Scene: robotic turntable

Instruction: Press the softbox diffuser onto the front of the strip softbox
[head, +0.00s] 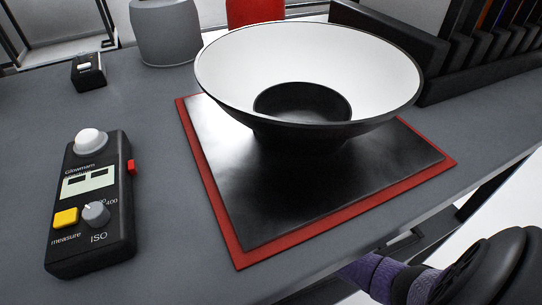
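I cannot make out a strip softbox or a softbox diffuser in the head view. Neither my left nor my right gripper shows. A dark rounded part with a purple and grey section enters at the lower right corner; I cannot tell whether it belongs to my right arm.
A wide dish (385,75), white inside with a black rim, stands on a black and red mat (225,235). A light meter (115,225) lies left. Behind are a small black device (88,75), a grey container (166,35), a red object (255,10) and a slotted black rack (460,80).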

